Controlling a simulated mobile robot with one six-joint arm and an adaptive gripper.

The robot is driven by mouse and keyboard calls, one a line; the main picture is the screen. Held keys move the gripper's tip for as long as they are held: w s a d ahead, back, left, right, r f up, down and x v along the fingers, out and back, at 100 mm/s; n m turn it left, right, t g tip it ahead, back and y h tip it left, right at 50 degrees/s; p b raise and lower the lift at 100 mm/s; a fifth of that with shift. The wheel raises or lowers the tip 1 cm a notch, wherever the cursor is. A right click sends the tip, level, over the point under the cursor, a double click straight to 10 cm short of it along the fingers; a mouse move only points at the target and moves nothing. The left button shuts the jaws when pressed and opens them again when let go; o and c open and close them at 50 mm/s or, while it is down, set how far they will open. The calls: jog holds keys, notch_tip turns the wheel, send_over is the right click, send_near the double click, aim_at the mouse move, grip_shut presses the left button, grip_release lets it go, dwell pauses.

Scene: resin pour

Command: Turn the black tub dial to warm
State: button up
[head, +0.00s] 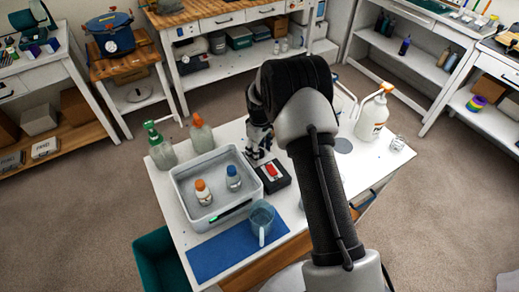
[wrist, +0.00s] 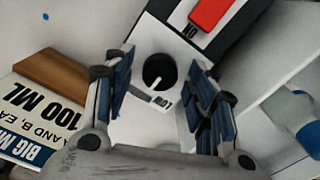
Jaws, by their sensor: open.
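The black dial (wrist: 159,72) sits on a white panel in the wrist view. A white pointer mark shows on its lower edge in the picture, toward a small label there that appears to read "LOW". My gripper (wrist: 160,62) is open, with one finger on each side of the dial; I cannot tell whether either finger touches it. In the head view my gripper (head: 259,140) points down behind the grey tub (head: 182,200), near its right back corner, and the dial is hidden there. The tub holds an orange-capped bottle (head: 203,191) and a blue-capped bottle (head: 233,178).
A black box with a red switch (head: 271,170) is beside the tub; the red switch (wrist: 210,12) also shows near the dial. A green-topped bottle (head: 160,150) and a white spray bottle (head: 373,116) stand on the table.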

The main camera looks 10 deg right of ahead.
notch_tip(320, 180, up, 12)
dwell(0.7)
dwell(0.4)
notch_tip(320, 180, up, 10)
jog(key=m+t, duration=0.1)
jog(key=m, duration=0.1)
send_over(260, 152)
jog(key=s, duration=0.4)
jog(key=s+r+m+t, duration=0.1)
jog(key=s+r+m, duration=0.1)
jog(key=s+r, duration=0.75)
jog(key=s+m+t, duration=0.2)
jog(key=s+m, duration=0.2)
jog(key=s, duration=1.8)
jog(key=shift+s+r+t, duration=0.3)
jog(key=shift+s+r, duration=0.05)
jog(key=shift+r, duration=0.1)
